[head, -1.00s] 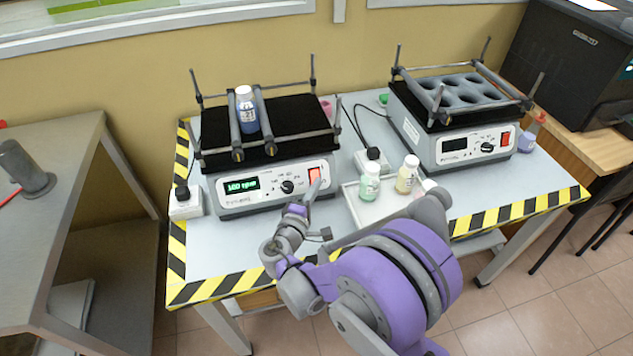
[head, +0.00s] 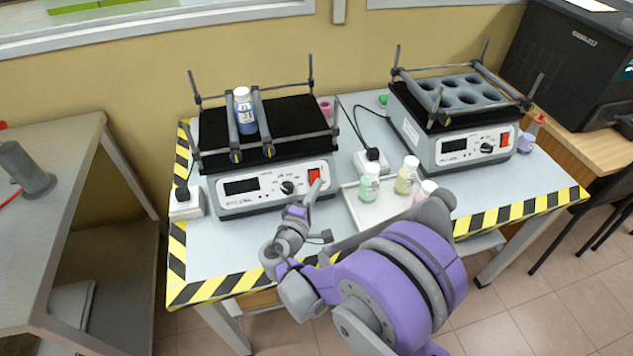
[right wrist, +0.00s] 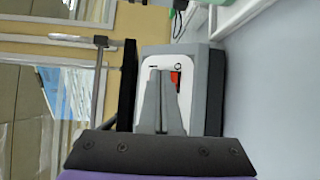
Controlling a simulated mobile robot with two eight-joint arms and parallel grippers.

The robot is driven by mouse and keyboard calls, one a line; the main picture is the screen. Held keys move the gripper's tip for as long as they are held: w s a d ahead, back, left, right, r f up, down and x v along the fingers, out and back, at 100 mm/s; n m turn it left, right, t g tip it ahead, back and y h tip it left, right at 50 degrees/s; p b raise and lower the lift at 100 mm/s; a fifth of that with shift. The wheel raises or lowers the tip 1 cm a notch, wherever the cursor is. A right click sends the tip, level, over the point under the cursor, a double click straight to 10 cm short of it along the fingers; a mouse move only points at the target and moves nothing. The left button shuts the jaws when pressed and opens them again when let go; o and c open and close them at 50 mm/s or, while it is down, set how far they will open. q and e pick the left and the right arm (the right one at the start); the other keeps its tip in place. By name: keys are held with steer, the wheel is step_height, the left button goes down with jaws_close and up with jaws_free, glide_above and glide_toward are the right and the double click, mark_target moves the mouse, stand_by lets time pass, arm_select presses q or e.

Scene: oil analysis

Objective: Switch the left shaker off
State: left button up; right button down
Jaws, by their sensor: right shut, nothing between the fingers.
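The left shaker (head: 235,203) stands on the table with its display (head: 241,187) dark. A blue bottle (head: 246,112) is clamped between bars on its black top. The red power switch (head: 314,175) is at the right end of its front panel; in the right wrist view the switch (right wrist: 175,79) is partly hidden behind my fingers. My right gripper (head: 315,188) is shut and empty, its fingertips at the switch; whether they touch it I cannot tell. It also shows in the right wrist view (right wrist: 160,85), pointing at the panel. My left gripper is not in view.
A second shaker (head: 450,148) with a dark display stands on the right. A white tray (head: 360,215) with several small bottles lies between them, near my right arm. A white power socket (head: 187,205) is left of the left shaker. A grey side table (head: 75,150) stands far left.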

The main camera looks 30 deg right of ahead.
steer(key=shift+s, duration=0.1)
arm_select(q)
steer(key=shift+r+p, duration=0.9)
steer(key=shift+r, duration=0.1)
arm_select(e)
steer(key=shift+s+a+r, duration=0.25)
steer(key=shift+s+r, duration=0.5)
steer(key=shift+s, duration=0.25)
steer(key=shift+s+a+r, duration=0.2)
steer(key=shift+s+r, duration=0.5)
steer(key=shift+s, duration=0.25)
